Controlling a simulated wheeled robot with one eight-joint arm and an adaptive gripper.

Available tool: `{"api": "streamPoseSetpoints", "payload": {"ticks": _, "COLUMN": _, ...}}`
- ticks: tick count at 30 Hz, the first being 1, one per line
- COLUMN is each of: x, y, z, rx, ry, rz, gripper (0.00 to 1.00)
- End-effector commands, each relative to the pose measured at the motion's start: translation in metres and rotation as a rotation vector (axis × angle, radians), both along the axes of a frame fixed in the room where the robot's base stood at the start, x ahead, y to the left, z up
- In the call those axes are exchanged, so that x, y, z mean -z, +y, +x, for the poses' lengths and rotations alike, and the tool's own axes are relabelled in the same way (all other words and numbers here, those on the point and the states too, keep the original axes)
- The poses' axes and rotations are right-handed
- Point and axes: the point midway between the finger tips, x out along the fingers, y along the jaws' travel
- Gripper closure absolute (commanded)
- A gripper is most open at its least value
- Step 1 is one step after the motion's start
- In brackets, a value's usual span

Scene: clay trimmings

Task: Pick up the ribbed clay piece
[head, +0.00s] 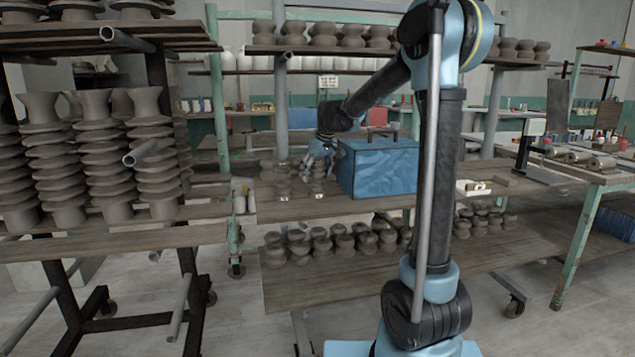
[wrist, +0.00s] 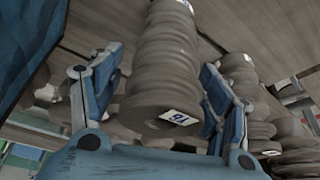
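A ribbed grey clay piece (wrist: 165,68) with a white number label on its end fills the middle of the wrist view. My gripper (wrist: 163,85) has one blue finger on each side of it. A narrow gap shows on the left side; contact on the right side cannot be told. A second ribbed piece (wrist: 245,90), also labelled, stands to its right. In the head view my gripper (head: 318,165) is small, over the wooden table (head: 350,208), at two small labelled clay pieces, a left one (head: 282,182) and a right one (head: 317,185).
A blue box (head: 378,165) stands just right of my gripper on the table, and its blue side (wrist: 25,40) shows in the wrist view. Several clay pieces (head: 340,242) fill the lower shelf. A rack of stacked clay pieces (head: 100,150) stands at the left.

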Motion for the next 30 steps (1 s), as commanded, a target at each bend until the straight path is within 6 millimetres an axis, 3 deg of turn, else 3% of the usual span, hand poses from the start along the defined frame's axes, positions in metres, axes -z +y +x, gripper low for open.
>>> {"api": "streamPoseSetpoints", "payload": {"ticks": 1, "x": 0.0, "y": 0.0, "z": 0.0, "rx": 0.0, "ry": 0.0, "rz": 0.0, "gripper": 0.48}}
{"api": "streamPoseSetpoints", "payload": {"ticks": 7, "x": 0.0, "y": 0.0, "z": 0.0, "rx": -0.001, "ry": 0.0, "rz": 0.0, "gripper": 0.93}}
{"api": "streamPoseSetpoints", "payload": {"ticks": 8, "x": -0.001, "y": 0.0, "z": 0.0, "rx": -0.001, "ry": 0.0, "rz": 0.0, "gripper": 0.95}}
{"api": "streamPoseSetpoints", "payload": {"ticks": 19, "x": -0.011, "y": 0.001, "z": 0.0, "rx": -0.001, "ry": 0.0, "rz": 0.0, "gripper": 0.95}}
{"api": "streamPoseSetpoints", "payload": {"ticks": 30, "x": -0.069, "y": 0.001, "z": 0.0, "rx": -0.001, "ry": 0.0, "rz": 0.0, "gripper": 0.95}}
